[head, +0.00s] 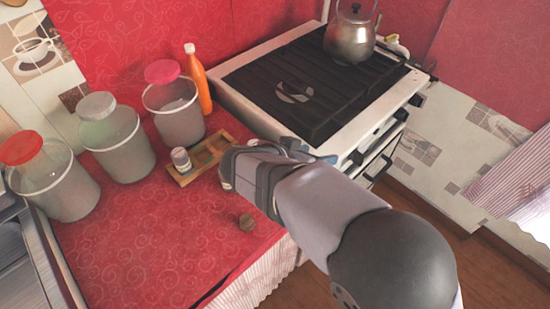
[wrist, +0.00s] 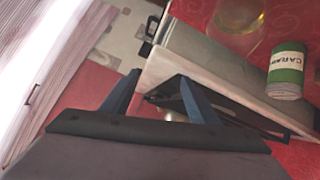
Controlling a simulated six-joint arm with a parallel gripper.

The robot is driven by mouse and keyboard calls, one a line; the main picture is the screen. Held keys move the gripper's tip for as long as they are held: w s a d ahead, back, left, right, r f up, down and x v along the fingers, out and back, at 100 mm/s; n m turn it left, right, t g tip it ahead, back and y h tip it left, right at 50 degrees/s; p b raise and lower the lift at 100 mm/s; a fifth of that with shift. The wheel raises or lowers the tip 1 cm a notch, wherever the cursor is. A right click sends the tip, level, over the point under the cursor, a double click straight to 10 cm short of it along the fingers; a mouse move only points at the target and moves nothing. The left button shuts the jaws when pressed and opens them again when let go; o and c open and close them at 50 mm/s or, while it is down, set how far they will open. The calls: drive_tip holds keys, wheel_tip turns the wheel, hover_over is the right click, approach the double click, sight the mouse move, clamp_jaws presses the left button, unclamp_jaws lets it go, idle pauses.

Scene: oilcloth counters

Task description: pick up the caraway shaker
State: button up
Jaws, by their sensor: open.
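A stove (head: 318,95) with a kettle (head: 350,35) stands beside the red counter (head: 150,235). Lidded tubs (head: 118,143) and an orange bottle (head: 199,85) line the counter's back. A glass container (wrist: 240,16) is near the caraway shaker.

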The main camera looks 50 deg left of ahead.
drive_tip(key=s+a+f+y, duration=0.1)
drive_tip(key=s+a, duration=0.2)
drive_tip(key=a, duration=0.1)
drive_tip(key=s+a+f+y+b, duration=0.1)
drive_tip(key=s+a+y, duration=0.1)
drive_tip(key=s+a, duration=0.2)
drive_tip(key=s+a+n+t+y+b, duration=0.1)
drive_tip(key=s+a+y, duration=0.1)
drive_tip(key=s+a, duration=0.2)
drive_tip(key=shift+s+a+f, duration=0.25)
drive_tip(key=shift+a+f, duration=0.15)
drive_tip(key=shift+a, duration=0.2)
drive_tip(key=shift+p+x, duration=0.75)
drive_tip(key=shift+x, duration=0.75)
drive_tip(key=shift+p+x, duration=0.75)
drive_tip(key=shift+x, duration=1.4)
drive_tip(key=shift+r, duration=0.1)
drive_tip(key=shift+c, duration=0.2)
drive_tip(key=c, duration=1.1)
